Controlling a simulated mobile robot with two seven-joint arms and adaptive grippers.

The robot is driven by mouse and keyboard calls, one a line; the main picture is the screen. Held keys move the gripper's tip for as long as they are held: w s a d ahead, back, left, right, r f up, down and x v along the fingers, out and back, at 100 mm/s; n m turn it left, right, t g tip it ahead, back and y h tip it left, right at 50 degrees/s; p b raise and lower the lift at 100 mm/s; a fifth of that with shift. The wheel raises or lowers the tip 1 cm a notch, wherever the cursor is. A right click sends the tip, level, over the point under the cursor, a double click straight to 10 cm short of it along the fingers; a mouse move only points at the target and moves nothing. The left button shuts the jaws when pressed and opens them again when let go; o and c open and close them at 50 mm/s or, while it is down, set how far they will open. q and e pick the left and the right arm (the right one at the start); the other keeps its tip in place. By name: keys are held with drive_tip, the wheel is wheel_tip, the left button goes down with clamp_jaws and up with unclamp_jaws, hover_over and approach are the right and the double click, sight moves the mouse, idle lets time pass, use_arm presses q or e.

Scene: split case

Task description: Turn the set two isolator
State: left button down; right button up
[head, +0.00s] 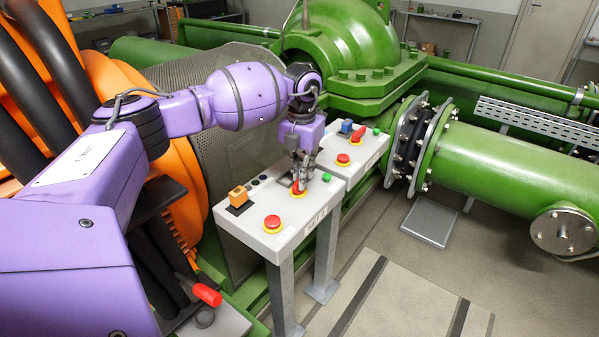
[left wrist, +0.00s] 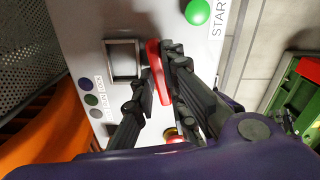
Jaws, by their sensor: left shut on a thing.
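The near control box (head: 259,241), with a partly readable "SET" label on its front, stands on grey legs. On its top is a red isolator handle (head: 298,188). My left gripper (head: 300,180) reaches down over the handle and is shut on it. In the left wrist view the red handle (left wrist: 154,68) shows between the dark fingers (left wrist: 164,88), next to a square metal frame (left wrist: 122,59). The fingers partly hide the handle. My right gripper is not in view.
The near box also carries an orange switch (head: 238,196), a red stop button (head: 272,222) and a green button (head: 326,177). A second box (head: 345,172) with a blue switch (head: 347,127) and another red handle (head: 358,134) stands just behind. Green pipework (head: 490,172) lies beyond.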

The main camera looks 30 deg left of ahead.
use_arm(q)
drive_tip(key=shift+d+m, duration=0.2)
drive_tip(key=shift+m, duration=0.9)
drive_tip(key=shift+f, duration=0.1)
drive_tip(key=c, duration=1.8)
unclamp_jaws()
drive_tip(key=shift+o, duration=0.2)
wheel_tip(320, 180, up, 12)
